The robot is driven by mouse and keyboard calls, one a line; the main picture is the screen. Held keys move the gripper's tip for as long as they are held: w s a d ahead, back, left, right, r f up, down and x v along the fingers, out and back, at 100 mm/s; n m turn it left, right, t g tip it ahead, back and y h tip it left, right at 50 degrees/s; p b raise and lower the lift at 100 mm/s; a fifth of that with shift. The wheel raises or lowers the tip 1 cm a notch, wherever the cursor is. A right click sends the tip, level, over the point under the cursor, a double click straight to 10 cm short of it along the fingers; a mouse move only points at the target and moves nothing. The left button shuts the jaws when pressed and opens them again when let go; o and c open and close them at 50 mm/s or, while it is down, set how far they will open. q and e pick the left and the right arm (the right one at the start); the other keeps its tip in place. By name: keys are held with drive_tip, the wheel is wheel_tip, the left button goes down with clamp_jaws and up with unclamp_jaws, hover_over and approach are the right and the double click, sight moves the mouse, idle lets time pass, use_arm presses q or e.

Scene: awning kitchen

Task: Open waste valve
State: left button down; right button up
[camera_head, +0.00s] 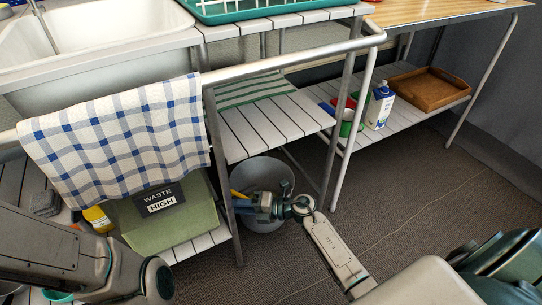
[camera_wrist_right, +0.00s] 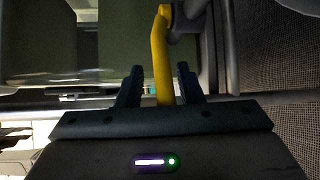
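The waste tank (camera_head: 148,228) is a green box with a black and white "WASTE HIGH" label (camera_head: 160,199), on the low shelf under the sink. A yellow valve handle (camera_head: 238,194) shows at the tank's right side. In the right wrist view the yellow handle (camera_wrist_right: 159,55) runs down between my right gripper's fingers. My right gripper (camera_head: 249,203) reaches in from the right; its two dark fingers (camera_wrist_right: 160,88) stand apart on either side of the handle, with slight gaps visible. My left arm is at the lower left; its gripper is not visible.
A grey bucket (camera_head: 263,175) stands on the floor behind my right gripper. A shelf leg (camera_head: 224,180) is close to its left. A checked towel (camera_head: 118,137) hangs from the rail above the tank. A yellow bottle (camera_head: 97,219) stands left of the tank. Floor to the right is clear.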

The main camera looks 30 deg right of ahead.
drive_tip(key=s+d+r+m+t+h+p, duration=0.1)
drive_tip(key=s+d+r+m+t+p, duration=0.15)
drive_tip(key=s+d, duration=0.45)
drive_tip(key=s+a+r+t+y, duration=0.1)
drive_tip(key=a+r+y, duration=0.1)
drive_tip(key=r, duration=0.7)
drive_tip(key=s+a+r+m+t+y, duration=0.1)
drive_tip(key=s+a+r+t+y, duration=0.1)
drive_tip(key=r, duration=0.7)
drive_tip(key=s+a+r+m+t+y, duration=0.1)
drive_tip(key=s+r+t+y, duration=0.1)
drive_tip(key=r, duration=0.7)
drive_tip(key=shift+a+r+y+p, duration=0.25)
drive_tip(key=shift+a+y+p, duration=0.15)
drive_tip(key=shift+y, duration=0.4)
